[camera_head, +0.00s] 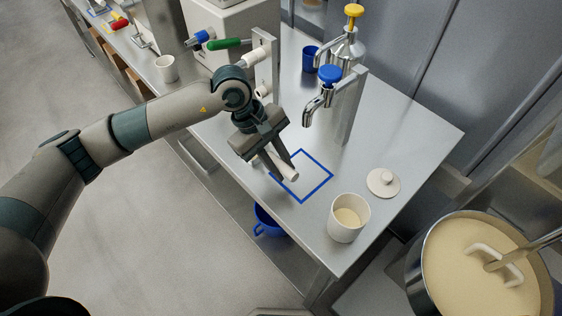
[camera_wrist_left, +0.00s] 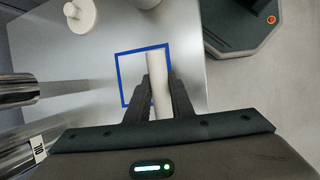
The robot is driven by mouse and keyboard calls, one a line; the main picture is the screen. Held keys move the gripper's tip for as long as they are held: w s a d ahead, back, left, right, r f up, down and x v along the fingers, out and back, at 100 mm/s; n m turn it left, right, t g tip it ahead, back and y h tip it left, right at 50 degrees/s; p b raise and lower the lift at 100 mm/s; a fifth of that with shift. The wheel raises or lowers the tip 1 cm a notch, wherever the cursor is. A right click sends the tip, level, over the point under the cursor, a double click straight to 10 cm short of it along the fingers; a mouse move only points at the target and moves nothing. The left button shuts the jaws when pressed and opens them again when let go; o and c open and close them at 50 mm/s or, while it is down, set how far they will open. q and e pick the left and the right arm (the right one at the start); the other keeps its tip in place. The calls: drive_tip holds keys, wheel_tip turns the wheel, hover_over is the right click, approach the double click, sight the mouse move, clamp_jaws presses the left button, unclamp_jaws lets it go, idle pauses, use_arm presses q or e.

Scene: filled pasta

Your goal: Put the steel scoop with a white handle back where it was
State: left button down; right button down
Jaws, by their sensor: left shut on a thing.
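My left gripper (camera_head: 284,172) is shut on the white handle (camera_head: 289,172) of the scoop, over the steel counter. The handle also shows between the fingers in the left wrist view (camera_wrist_left: 158,75). The scoop's steel part cannot be made out in either view. A blue square outline (camera_head: 318,188) is marked on the counter beneath and beside the handle; it also shows in the left wrist view (camera_wrist_left: 120,80). Whether the scoop touches the counter cannot be told. My right gripper is not in view.
A white canister (camera_head: 348,233) with cream-coloured contents stands near the counter's front corner, its lid (camera_head: 382,183) beside it. Taps with a blue knob (camera_head: 329,74) and a yellow knob (camera_head: 354,10) stand behind. A large steel pot (camera_head: 418,281) is at the lower right.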

use_arm(q)
drive_tip(key=shift+f, duration=0.15)
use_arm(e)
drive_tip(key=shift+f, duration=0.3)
use_arm(q)
drive_tip(key=c, duration=1.6)
unclamp_jaws()
drive_tip(key=shift+o, duration=0.2)
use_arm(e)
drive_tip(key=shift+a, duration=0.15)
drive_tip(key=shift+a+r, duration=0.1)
